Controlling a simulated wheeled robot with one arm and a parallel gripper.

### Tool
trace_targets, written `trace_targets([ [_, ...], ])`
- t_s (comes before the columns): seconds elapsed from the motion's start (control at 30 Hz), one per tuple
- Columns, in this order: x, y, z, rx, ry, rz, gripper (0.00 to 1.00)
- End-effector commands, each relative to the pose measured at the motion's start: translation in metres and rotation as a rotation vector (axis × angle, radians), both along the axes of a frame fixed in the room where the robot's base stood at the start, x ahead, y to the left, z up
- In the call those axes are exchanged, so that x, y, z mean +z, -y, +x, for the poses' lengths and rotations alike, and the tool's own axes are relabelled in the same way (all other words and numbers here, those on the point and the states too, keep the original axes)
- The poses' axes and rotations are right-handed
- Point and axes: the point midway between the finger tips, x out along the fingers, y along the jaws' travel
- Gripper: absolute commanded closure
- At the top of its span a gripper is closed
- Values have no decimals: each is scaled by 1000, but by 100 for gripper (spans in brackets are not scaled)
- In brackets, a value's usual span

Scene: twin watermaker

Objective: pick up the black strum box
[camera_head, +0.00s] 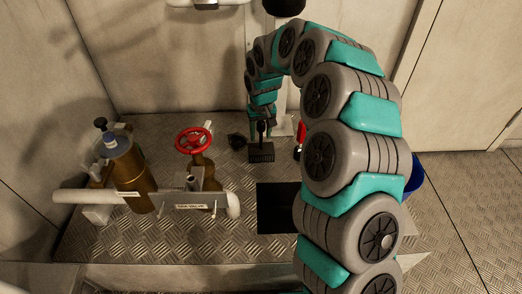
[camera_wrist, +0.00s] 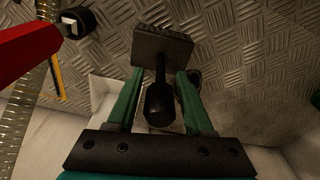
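The black strum box (camera_head: 261,153) is a dark, ribbed block with a stem rising from it, on the metal tread-plate floor. In the wrist view the strum box (camera_wrist: 162,46) shows beyond the fingertips, and its stem with a thick dark end lies between the fingers. My gripper (camera_head: 262,128) is directly above the block. In the wrist view the two green fingers of my gripper (camera_wrist: 160,75) stand apart on either side of the stem, with a visible gap at each side. The head view is too small to show finger contact.
A red-handled item (camera_head: 301,135) is just right of my gripper; a red part (camera_wrist: 28,50) shows at left in the wrist view. A small dark object (camera_head: 237,141) lies left. A red valve wheel (camera_head: 193,140) and brown cylinder (camera_head: 132,175) stand left. A black mat (camera_head: 277,210) lies nearer.

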Motion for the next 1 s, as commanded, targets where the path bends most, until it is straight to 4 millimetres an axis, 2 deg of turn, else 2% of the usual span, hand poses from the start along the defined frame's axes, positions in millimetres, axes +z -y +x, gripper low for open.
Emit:
trace_targets([
  [0.07, 0, 0, 0, 0, 0, 0, 59],
  [0.43, 0, 0, 0, 0, 0, 0, 100],
  [1.0, 0, 0, 0, 0, 0, 0, 100],
])
